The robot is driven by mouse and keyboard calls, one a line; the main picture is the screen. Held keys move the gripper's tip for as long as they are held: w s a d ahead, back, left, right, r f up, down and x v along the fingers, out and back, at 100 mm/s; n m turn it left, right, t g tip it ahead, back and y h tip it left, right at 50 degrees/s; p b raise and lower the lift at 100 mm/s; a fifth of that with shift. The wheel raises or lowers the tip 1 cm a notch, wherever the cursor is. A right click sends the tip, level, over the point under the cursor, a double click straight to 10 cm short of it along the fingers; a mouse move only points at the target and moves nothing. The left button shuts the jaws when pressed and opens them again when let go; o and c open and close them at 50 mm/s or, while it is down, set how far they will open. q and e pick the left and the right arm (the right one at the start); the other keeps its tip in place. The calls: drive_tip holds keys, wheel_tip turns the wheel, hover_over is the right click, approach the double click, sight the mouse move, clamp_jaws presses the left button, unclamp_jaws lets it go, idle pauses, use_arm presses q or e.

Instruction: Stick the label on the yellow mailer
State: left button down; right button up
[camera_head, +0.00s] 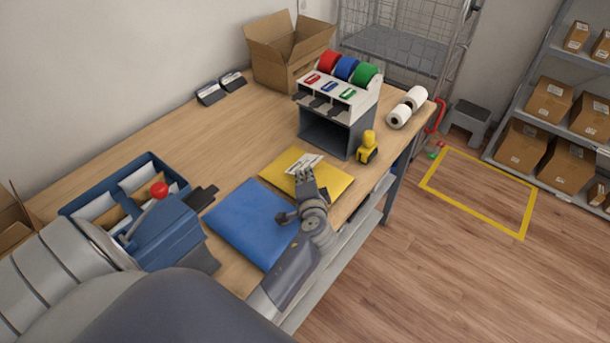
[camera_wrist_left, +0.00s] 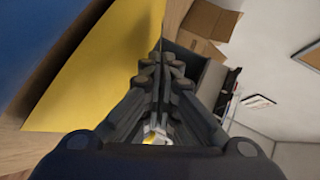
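The yellow mailer (camera_head: 335,180) lies flat on the wooden counter, between the blue mailer and the grey dispenser. It also shows in the left wrist view (camera_wrist_left: 100,72). A white label (camera_head: 303,161) with print is at the tips of my left gripper (camera_head: 306,172), over the far-left part of the yellow mailer. The left fingers look closed on it; in the left wrist view (camera_wrist_left: 160,70) they come together at the tips. I cannot tell whether the label touches the mailer. The fingers hide part of it. My right gripper is not in view.
A blue mailer (camera_head: 242,217) lies nearer me. The dispenser (camera_head: 331,133) with red, blue and green rolls stands beyond the yellow mailer, beside a small yellow-black item (camera_head: 368,147). A blue device (camera_head: 164,232) with a red knob stands left.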

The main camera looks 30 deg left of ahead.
use_arm(q)
drive_tip(key=shift+f+b, duration=0.5)
drive_tip(key=shift+f, duration=0.4)
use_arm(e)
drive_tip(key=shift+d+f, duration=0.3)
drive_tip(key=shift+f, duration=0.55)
use_arm(q)
drive_tip(key=c, duration=2.4)
unclamp_jaws()
drive_tip(key=c, duration=1.7)
unclamp_jaws()
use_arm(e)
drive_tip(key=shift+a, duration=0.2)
